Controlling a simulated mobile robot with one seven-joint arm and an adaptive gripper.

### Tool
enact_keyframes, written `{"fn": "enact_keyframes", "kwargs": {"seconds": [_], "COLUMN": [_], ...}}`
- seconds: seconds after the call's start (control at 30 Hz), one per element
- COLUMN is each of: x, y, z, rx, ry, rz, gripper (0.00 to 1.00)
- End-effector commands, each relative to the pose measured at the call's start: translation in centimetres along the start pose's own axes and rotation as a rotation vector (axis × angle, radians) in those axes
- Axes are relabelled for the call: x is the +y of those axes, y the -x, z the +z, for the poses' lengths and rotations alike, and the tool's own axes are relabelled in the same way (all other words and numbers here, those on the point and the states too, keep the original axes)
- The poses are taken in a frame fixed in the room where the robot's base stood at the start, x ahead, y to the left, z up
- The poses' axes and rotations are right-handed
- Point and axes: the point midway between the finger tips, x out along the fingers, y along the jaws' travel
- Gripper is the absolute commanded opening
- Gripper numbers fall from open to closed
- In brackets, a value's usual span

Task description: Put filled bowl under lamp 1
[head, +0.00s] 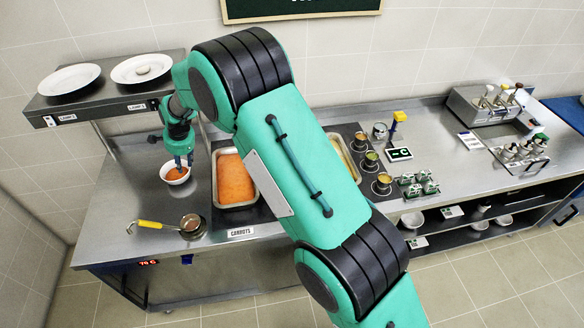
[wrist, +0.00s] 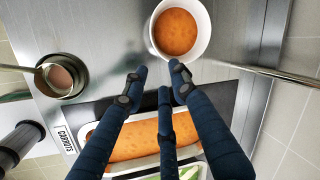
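The filled bowl (head: 176,181) is small and white, holds orange soup, and sits upright on the steel counter below the shelf's right part. It also shows at the top of the wrist view (wrist: 201,48). My gripper (head: 184,163) points down at the bowl. In the wrist view, its dark blue fingers (wrist: 160,72) are spread apart near the bowl's lower rim. One fingertip overlaps the rim in the picture; I cannot tell if it touches. The lamp shelf (head: 100,104) carries two front labels, a left one (head: 67,118) and a right one (head: 137,107), too small to read surely.
Two white plates (head: 68,79) stand on the shelf. A carrots tray (head: 235,180) is right of the bowl. A ladle with a yellow handle (head: 151,224) rests in a small pot (head: 191,224) at the front. The counter between bowl and ladle is clear.

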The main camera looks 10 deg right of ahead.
Motion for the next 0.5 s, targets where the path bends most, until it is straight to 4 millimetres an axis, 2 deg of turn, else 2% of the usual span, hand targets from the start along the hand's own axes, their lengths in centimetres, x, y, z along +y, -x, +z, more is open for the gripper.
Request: {"fn": "enact_keyframes", "kwargs": {"seconds": [0.13, 0.27, 0.37, 0.5], "x": [0.0, 0.2, 0.5, 1.5], "y": [0.3, 1.6, 3.6, 7.5], "z": [-0.1, -0.6, -1.4, -2.9], "rx": [0.001, 0.004, 0.009, 0.020], "ry": [0.002, 0.013, 0.032, 0.070], "rz": [-0.001, -0.005, -0.009, -0.016], "gripper": [0.27, 0.27, 0.27, 0.27]}}
